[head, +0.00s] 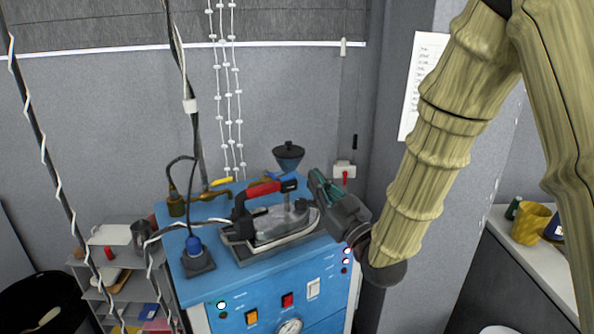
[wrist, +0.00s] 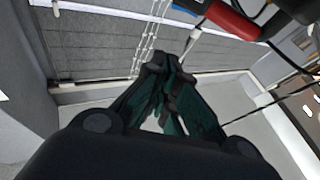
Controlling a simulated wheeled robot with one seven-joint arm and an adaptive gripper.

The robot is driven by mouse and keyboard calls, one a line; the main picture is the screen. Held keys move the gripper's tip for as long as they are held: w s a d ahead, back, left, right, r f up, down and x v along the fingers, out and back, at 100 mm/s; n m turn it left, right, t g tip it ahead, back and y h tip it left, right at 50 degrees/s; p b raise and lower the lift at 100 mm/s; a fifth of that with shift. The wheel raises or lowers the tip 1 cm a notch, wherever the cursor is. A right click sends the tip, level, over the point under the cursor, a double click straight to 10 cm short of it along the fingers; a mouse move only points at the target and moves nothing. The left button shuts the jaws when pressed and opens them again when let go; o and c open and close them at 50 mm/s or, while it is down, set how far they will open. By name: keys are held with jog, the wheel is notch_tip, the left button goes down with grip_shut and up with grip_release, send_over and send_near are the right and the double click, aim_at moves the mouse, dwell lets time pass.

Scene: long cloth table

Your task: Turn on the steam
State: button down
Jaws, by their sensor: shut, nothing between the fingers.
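A blue steam station (head: 200,285) stands against the grey wall in the head view. Its front panel has an orange switch (head: 251,317), a red switch (head: 287,300), a white switch (head: 313,288) and a round gauge (head: 290,327). An iron (head: 285,228) with a red and black handle rests on top; the red part also shows at the top of the wrist view (wrist: 232,18). My gripper (head: 318,180) is above the station's right side, just right of the iron's handle. In the wrist view its green-padded fingers (wrist: 172,65) are closed and empty.
A dark funnel (head: 288,152) and a yellow-handled valve (head: 221,181) are at the station's back. A dark stand (head: 198,263) is at its left. Hoses and cables hang on the left. A shelf (head: 112,270) stands left, and a counter with a yellow mug (head: 530,224) right.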

notch_tip(320, 180, up, 2)
jog(key=p, duration=0.5)
send_over(287, 177)
jog(key=s+d, duration=0.2)
jog(key=shift+w+d+f+p, duration=0.15)
jog(key=shift+f+p, duration=0.2)
jog(key=shift+f, duration=0.35)
jog(key=shift+w+d+f+p, duration=0.15)
jog(key=shift+f+p, duration=0.2)
jog(key=shift+f, duration=0.3)
jog(key=shift+a+f, duration=0.1)
jog(key=shift+f, duration=0.05)
jog(key=shift+f+m+h+b, duration=0.15)
jog(key=shift+m+h+b, duration=0.15)
jog(key=shift+m+b, duration=0.25)
